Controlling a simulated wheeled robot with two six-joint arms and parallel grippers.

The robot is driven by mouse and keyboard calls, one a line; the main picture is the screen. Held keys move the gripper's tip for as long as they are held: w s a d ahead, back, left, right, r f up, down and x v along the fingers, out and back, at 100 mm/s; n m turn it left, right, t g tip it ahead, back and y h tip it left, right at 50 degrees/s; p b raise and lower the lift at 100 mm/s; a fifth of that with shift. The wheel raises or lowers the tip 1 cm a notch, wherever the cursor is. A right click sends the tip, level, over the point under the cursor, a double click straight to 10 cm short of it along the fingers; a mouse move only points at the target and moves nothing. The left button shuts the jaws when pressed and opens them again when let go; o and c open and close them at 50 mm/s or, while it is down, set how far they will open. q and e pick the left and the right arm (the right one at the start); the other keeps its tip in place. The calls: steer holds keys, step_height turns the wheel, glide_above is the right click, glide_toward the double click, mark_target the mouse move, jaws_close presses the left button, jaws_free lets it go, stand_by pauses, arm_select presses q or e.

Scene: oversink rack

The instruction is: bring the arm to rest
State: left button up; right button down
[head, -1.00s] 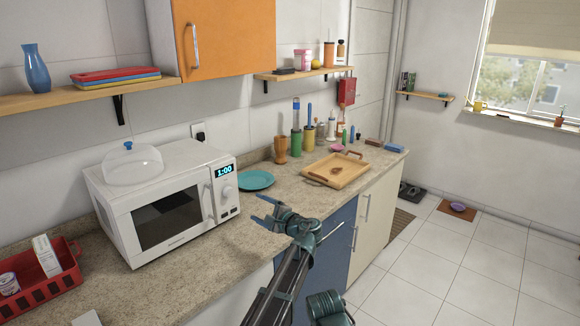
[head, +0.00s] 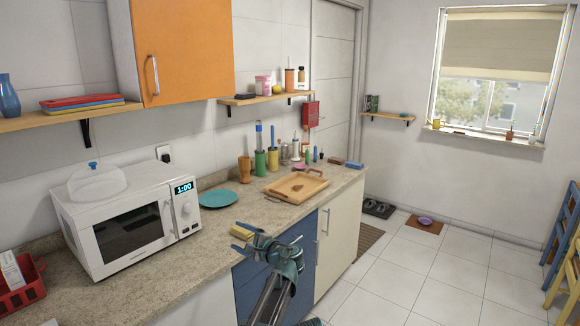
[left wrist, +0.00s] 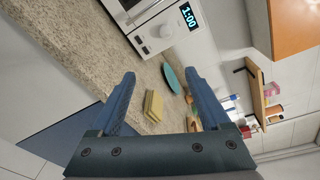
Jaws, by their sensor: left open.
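My left gripper (head: 240,238) is in front of the counter edge in the head view, with its arm coming up from the bottom. Its jaws are open and empty. In the left wrist view the two blue fingers (left wrist: 148,80) stand wide apart. A yellow sponge-like block (left wrist: 153,105) lies on the counter beyond them, seen through the gap. In the head view this block (head: 242,231) shows just behind the gripper, partly covered by it. My right gripper is not in view.
The speckled counter (head: 150,260) carries a white microwave (head: 135,215), a teal plate (head: 217,199), a wooden tray (head: 297,186) and several bottles. A red basket (head: 22,282) is at the left. The tiled floor (head: 400,270) at the right is mostly clear.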

arm_select(q)
steer(key=s+a+f+n+g+h, duration=0.3)
steer(key=s+f+n+g+h, duration=0.15)
steer(key=s+f, duration=0.6)
steer(key=s+a+f+n+g+h, duration=0.35)
steer(key=s+f+n, duration=0.3)
steer(key=s, duration=0.75)
steer(key=s+d+f+n+g+h, duration=0.25)
steer(key=s+d+h, duration=0.2)
steer(key=s, duration=0.35)
steer(key=s+d+r+m+p, duration=0.2)
steer(key=s+d, duration=0.1)
steer(key=d, duration=0.2)
steer(key=s+d+r+m+y+p, duration=0.1)
steer(key=s+d+r+m+p, duration=0.1)
steer(key=d, duration=0.4)
steer(key=shift+s+d+g, duration=0.3)
steer(key=shift+s+g, duration=0.15)
steer(key=shift+s, duration=0.1)
